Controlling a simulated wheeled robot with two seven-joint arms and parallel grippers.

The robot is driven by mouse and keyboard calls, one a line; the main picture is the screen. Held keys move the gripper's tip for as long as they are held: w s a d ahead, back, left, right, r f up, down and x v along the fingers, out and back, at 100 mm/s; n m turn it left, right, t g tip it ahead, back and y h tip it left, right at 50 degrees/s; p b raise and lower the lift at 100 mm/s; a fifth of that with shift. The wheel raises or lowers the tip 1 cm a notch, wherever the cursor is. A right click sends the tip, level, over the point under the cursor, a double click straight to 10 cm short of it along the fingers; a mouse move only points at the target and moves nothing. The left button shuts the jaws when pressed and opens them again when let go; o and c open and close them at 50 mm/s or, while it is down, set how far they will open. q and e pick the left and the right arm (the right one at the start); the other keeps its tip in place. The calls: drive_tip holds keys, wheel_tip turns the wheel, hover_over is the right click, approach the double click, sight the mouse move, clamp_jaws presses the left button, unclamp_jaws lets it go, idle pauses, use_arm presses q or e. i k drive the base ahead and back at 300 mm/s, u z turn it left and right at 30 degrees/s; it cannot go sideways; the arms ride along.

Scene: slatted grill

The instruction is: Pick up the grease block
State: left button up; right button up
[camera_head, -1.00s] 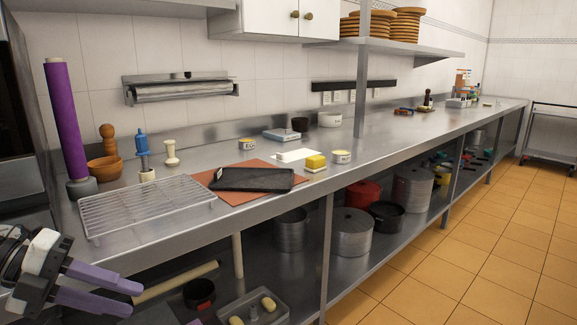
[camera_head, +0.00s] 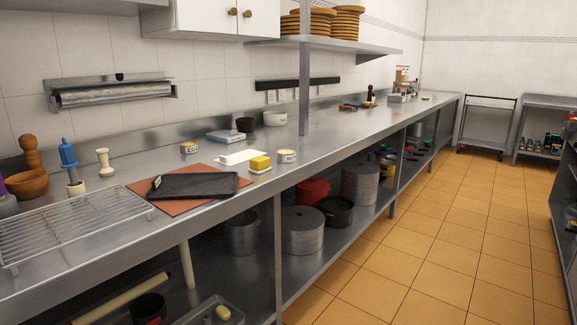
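A yellow block (camera_head: 260,162) sits on a small white base on the steel counter (camera_head: 340,135), just right of a brown-red mat. It looks like the grease block, though I cannot read any label on it. A flat white slab (camera_head: 240,157) lies just behind and left of it. A small labelled tub (camera_head: 286,157) stands close on its right. The slatted grill rack (camera_head: 75,232) lies at the near left of the counter. Neither of my grippers is in view.
A black tray (camera_head: 200,186) rests on the mat (camera_head: 153,207). A wooden mortar (camera_head: 27,184), a blue-handled tool (camera_head: 70,165) and a white pestle-like piece (camera_head: 104,162) stand at left. Pots (camera_head: 303,230) fill the lower shelf. The tiled floor (camera_head: 400,265) at right is clear.

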sight(258, 165)
drive_tip(key=z, duration=0.75)
drive_tip(key=i, duration=1.4)
drive_tip(key=u, duration=0.65)
